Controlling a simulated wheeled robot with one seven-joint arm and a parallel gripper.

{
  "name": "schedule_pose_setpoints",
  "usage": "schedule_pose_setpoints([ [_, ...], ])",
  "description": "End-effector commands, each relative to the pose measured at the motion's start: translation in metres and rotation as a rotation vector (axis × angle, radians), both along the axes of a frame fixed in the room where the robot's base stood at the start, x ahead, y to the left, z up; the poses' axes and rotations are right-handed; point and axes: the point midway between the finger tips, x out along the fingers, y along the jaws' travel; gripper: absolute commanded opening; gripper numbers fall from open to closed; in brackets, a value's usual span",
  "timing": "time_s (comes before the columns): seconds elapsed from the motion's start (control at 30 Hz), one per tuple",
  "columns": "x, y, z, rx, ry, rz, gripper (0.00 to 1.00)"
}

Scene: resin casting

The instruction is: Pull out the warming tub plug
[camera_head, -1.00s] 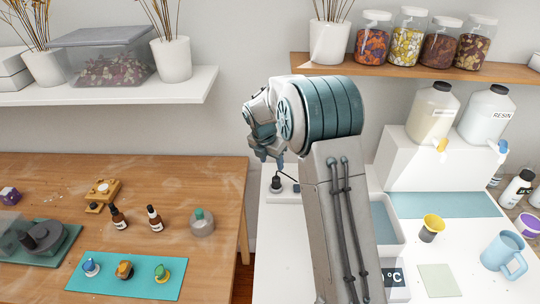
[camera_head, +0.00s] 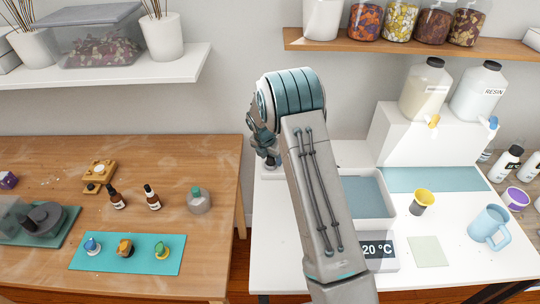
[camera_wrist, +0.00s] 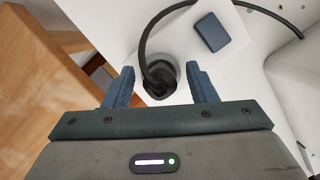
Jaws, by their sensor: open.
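The black plug (camera_wrist: 158,80) with its thick cord sits in a round grey socket on a white outlet block (camera_wrist: 226,52) in the wrist view. My gripper (camera_wrist: 161,80) is open, with one blue finger on each side of the plug and a gap visible on both sides. In the head view my gripper (camera_head: 270,159) is low over the outlet block at the white table's left edge, and my arm and gripper hide the plug. The warming tub (camera_head: 388,207) is a white basin with bluish water and a display reading 20 °C; my arm covers its left part.
A dark blue switch (camera_wrist: 211,32) is beside the plug on the block. The cord (camera_wrist: 245,6) arches over the block. The wooden table (camera_head: 215,240) stands left across a gap. A yellow-rimmed cup (camera_head: 419,203) and blue mug (camera_head: 489,227) stand right of the tub.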

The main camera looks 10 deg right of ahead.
Motion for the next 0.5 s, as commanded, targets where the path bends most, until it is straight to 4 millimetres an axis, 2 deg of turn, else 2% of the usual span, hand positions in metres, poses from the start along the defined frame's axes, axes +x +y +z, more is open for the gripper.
schedule_pose_setpoints([
  [0.03,0.0000,0.0000,0.0001,0.000,0.000,0.000,0.52],
  [0.07,0.0000,0.0000,0.0002,0.000,0.000,0.000,0.46],
  [0.2,0.0000,0.0000,0.0003,0.000,0.000,0.000,0.07],
  [0.23,0.0000,0.0000,0.0003,0.000,0.000,0.000,0.04],
  [0.27,-0.0001,-0.0001,0.0003,0.000,0.000,0.000,0.04],
  [0.3,0.0000,0.0000,0.0004,0.000,0.000,0.000,0.20],
  [0.37,0.0000,0.0000,0.0004,0.000,0.000,0.000,0.03],
  [0.4,0.0000,0.0000,0.0004,0.000,0.000,0.000,0.00],
  [0.5,0.0000,0.0000,0.0007,0.000,0.000,0.000,0.00],
])
